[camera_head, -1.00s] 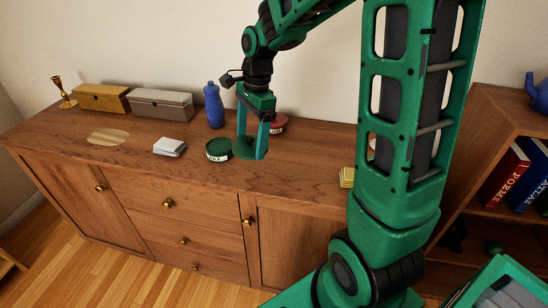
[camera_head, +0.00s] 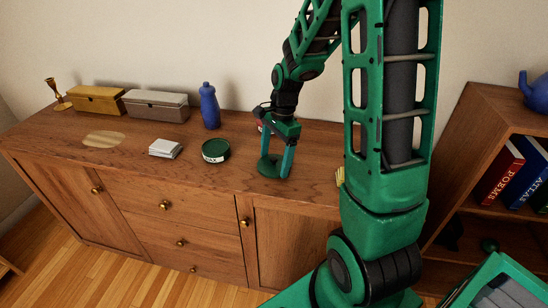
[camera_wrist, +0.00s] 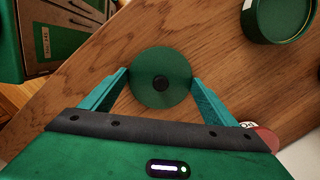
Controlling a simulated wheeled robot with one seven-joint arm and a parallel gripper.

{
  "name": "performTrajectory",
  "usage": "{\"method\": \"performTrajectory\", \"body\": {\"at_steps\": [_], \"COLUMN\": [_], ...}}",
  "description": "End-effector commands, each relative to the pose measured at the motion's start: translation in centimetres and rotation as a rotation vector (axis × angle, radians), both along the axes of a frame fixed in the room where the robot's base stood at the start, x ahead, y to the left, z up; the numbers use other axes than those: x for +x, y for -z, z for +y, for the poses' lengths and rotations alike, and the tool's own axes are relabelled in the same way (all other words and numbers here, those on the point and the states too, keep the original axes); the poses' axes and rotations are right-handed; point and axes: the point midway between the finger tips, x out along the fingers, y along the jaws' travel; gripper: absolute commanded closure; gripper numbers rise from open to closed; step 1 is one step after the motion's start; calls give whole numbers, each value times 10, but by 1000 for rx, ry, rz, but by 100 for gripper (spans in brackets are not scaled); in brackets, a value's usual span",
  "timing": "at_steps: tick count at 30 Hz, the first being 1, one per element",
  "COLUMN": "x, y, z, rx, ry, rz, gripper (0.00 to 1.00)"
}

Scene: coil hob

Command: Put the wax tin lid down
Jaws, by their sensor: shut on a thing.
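The wax tin lid (camera_head: 268,168) is a round green disc, held between my gripper's fingers just over the sideboard top, right of the tin. In the wrist view the lid (camera_wrist: 160,80) shows its flat face with a dark round centre, a fingertip at each side. My gripper (camera_head: 277,168) is shut on it. I cannot tell whether the lid touches the wood. The green wax tin (camera_head: 215,150), with a white label, stands open on the sideboard; it also shows at the top right of the wrist view (camera_wrist: 277,15).
A stack of white cards (camera_head: 165,148), a blue bottle (camera_head: 209,106), a grey box (camera_head: 156,105) and a yellow box (camera_head: 97,99) stand left on the sideboard (camera_head: 215,185). A red round thing (camera_wrist: 268,137) is partly hidden behind my gripper. Wood around the lid is clear.

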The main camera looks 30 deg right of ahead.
Motion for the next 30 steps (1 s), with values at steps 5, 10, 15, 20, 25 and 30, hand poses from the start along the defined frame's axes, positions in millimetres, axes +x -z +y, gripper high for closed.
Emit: {"method": "performTrajectory", "body": {"at_steps": [5, 10, 15, 20, 25, 30], "x": [0, 0, 0, 0, 2, 2], "y": [0, 2, 2, 0, -15, -46], "z": [0, 0, 0, 0, -3, -9], "rx": [0, 0, 0, 0, -1, -2], "ry": [0, 0, 0, 0, 1, 2], "rz": [-1, -1, -1, -2, -6, -7], "gripper": [40, 12, 0, 0, 0, 0]}}
